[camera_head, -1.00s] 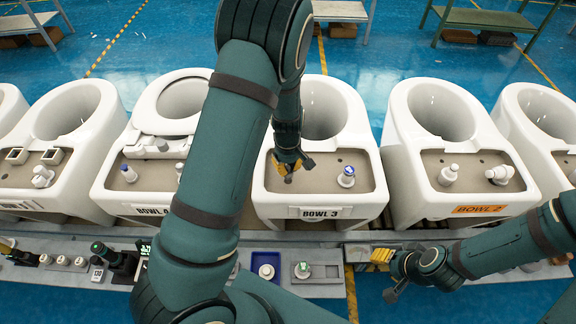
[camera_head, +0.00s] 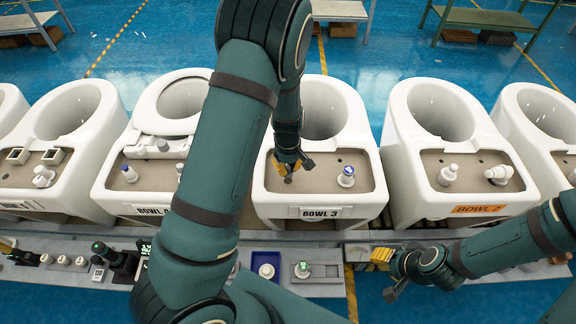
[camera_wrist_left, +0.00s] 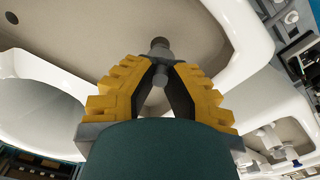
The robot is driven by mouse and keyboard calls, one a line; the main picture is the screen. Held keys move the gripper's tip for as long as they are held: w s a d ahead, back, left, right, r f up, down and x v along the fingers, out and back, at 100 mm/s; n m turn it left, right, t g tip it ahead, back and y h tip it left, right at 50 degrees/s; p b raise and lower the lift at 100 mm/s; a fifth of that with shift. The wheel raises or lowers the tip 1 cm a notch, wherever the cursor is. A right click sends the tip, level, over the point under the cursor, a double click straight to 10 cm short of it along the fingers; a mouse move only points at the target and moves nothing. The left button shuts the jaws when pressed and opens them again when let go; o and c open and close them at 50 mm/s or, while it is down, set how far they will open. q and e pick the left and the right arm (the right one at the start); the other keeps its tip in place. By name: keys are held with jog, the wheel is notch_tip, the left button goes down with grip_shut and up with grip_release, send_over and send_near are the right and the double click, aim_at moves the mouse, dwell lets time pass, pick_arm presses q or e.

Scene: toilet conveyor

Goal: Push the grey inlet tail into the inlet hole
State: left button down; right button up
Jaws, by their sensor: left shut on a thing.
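My left gripper (camera_head: 288,168) is over the left part of the deck of the white bowl labelled BOWL 3 (camera_head: 262,201). It is shut on the grey inlet tail (camera_wrist_left: 160,46), which sticks out past the yellow fingertips (camera_wrist_left: 160,64) in the left wrist view. The tail (camera_head: 288,180) shows as a small dark end below the fingers in the head view. The inlet hole under it is hidden, and I cannot tell how deep the tail sits. My right gripper (camera_head: 386,270) is low at the right, by the conveyor edge; its finger opening is unclear.
A white fitting with a blue top (camera_head: 346,177) stands on the same deck, right of my left gripper. Another dark hole (camera_wrist_left: 12,18) shows in the deck. Neighbouring bowls stand close on both sides. A blue tray (camera_head: 265,266) holds a white part on the front ledge.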

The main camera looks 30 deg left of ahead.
aim_at(288, 167)
dwell(0.4)
pick_arm(q)
jog(key=shift+f+b, duration=1.1)
jog(key=shift+f, duration=0.6)
jog(key=shift+r, duration=0.15)
jog(key=shift+r+p, duration=1.25)
jog(key=shift+r, duration=0.05)
dwell(1.4)
jog(key=shift+f+b, duration=0.85)
jog(key=shift+f, duration=0.55)
jog(key=c, duration=1)
grip_release()
jog(key=shift+c, duration=0.2)
